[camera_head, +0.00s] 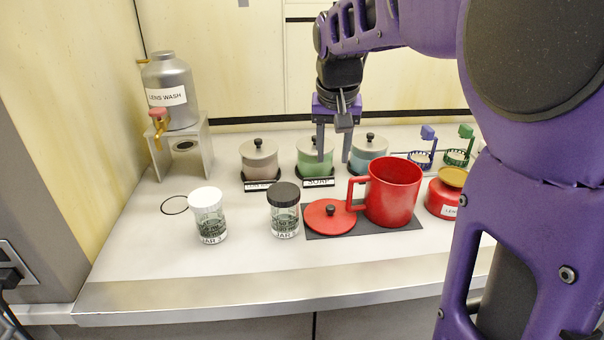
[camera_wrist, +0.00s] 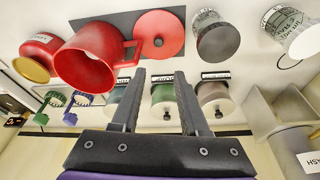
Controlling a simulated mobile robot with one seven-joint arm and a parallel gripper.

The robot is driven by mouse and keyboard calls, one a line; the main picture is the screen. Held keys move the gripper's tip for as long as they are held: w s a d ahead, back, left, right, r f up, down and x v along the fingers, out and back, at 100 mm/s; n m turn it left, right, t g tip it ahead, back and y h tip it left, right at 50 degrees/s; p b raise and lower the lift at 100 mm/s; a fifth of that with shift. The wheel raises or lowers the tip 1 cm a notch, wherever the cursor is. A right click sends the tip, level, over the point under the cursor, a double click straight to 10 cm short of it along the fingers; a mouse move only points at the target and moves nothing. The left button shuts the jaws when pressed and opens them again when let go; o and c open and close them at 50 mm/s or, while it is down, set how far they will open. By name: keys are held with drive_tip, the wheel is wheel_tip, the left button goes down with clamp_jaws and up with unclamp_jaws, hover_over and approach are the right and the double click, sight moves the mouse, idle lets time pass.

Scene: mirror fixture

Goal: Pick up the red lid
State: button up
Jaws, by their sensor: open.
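The red lid (camera_head: 330,215) is a flat disc with a black knob. It lies on a dark mat (camera_head: 365,231), left of a large red mug (camera_head: 392,192) whose handle points toward it. In the wrist view the lid (camera_wrist: 160,34) is above the fingers, beside the mug (camera_wrist: 92,58). My gripper (camera_head: 334,158) is open and empty. It hangs fingers down over the row of canisters behind the lid, apart from it. In the wrist view my gripper (camera_wrist: 158,80) shows its two fingers spread, with nothing between them.
Grey, green (camera_head: 315,155) and blue (camera_head: 368,153) canisters stand behind. A white-topped jar (camera_head: 208,215) and a black-topped jar (camera_head: 284,210) stand left of the lid. A red pot (camera_head: 444,198) is right of the mug. A lens wash tank (camera_head: 170,92) stands back left. The front counter is clear.

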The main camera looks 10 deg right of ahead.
drive_tip(key=b, duration=0.2)
hover_over(331, 207)
drive_tip(key=s, duration=0.1)
drive_tip(key=f, duration=1.1)
drive_tip(key=shift+a+f, duration=0.15)
drive_tip(key=shift+a, duration=0.2)
drive_tip(key=x, duration=0.3)
drive_tip(key=b+x, duration=0.1)
drive_tip(key=shift+s+d+f, duration=0.15)
drive_tip(key=shift+s+f, duration=0.1)
drive_tip(key=shift+f, duration=0.1)
drive_tip(key=shift+w+f, duration=0.15)
drive_tip(key=shift+f, duration=0.2)
clamp_jaws()
